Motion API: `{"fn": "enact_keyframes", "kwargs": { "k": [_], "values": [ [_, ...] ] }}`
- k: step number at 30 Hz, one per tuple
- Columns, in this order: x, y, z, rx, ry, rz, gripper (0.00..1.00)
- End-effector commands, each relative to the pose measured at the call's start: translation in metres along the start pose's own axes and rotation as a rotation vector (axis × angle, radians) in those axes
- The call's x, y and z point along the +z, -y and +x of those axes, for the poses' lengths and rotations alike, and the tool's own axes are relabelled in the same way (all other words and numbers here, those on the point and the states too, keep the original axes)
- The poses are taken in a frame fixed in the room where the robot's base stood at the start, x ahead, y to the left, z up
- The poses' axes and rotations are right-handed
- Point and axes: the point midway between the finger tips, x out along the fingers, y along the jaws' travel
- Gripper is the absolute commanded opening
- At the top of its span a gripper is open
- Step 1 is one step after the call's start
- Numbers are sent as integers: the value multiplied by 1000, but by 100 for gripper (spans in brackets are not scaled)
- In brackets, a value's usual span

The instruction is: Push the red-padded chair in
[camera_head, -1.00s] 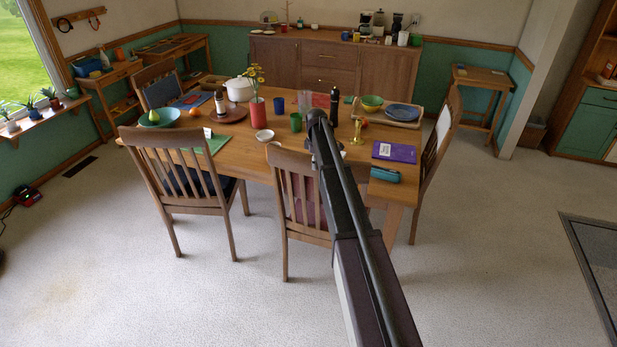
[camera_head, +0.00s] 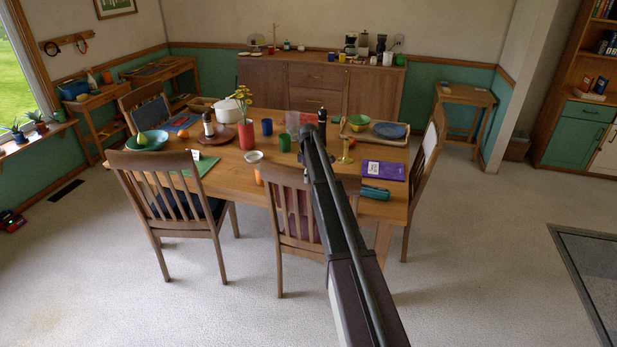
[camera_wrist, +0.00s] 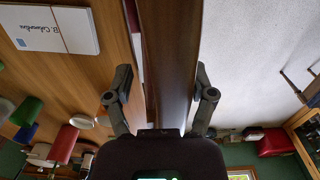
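The red-padded chair (camera_head: 277,178) stands at the near side of the table (camera_head: 232,172), its slatted back toward me. A dark red pad shows between its slats, and my arm covers the right part of its back. In the wrist view, my gripper (camera_wrist: 162,72) is open, with one finger on each side of a dark wooden rail (camera_wrist: 172,45), which looks like the chair's top rail. I cannot tell if either finger touches it.
A dark-padded chair (camera_head: 155,170) stands close on the left. Another chair (camera_head: 425,165) stands at the table's right end. A teal case (camera_head: 375,193) and a purple book (camera_head: 384,171) lie near the table's front right corner. The near floor (camera_head: 200,310) is clear.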

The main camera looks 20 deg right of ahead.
Motion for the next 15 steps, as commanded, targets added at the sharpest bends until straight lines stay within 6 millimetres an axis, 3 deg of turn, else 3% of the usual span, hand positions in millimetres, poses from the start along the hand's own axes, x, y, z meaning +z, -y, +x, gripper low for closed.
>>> {"fn": "enact_keyframes", "kwargs": {
  "k": [15],
  "values": [
    [1, 17, 0, -3, 0, -1, 71]
  ]
}}
